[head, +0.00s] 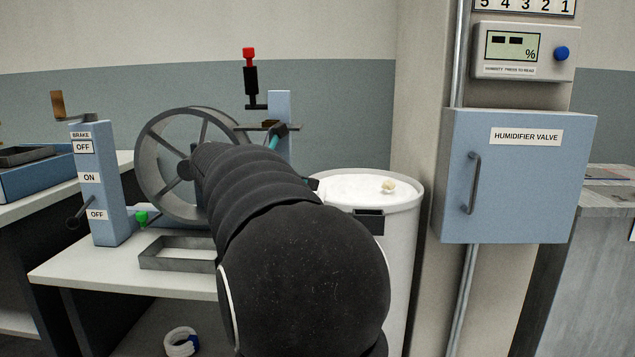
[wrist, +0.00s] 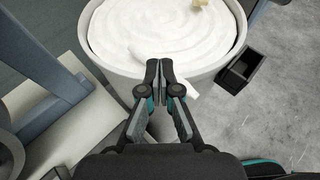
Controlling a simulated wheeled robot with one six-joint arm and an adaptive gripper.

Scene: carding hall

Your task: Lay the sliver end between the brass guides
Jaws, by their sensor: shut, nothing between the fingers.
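White sliver lies coiled in a tall pale can (head: 408,250), its top surface showing in the head view (head: 352,188) and the wrist view (wrist: 165,28). In the wrist view a loose white strip, seemingly the sliver end (wrist: 192,91), shows just right of the fingers at the can's near rim. My gripper (wrist: 160,66) is shut and empty, its fingertips over the near rim in that view. Whether it touches the strip I cannot tell. In the head view my arm hides most of the gripper. I cannot make out the brass guides clearly; a small brownish piece (head: 270,123) sits by the blue post (head: 281,110).
A spoked wheel (head: 150,150) and a grey open frame (head: 160,253) stand on the white bench (head: 120,273). A brake box (head: 98,190) is at left. A cream tuft (head: 388,186) lies on the sliver. A black holder (wrist: 240,70) is on the can's side. A humidifier cabinet (head: 515,190) is at right.

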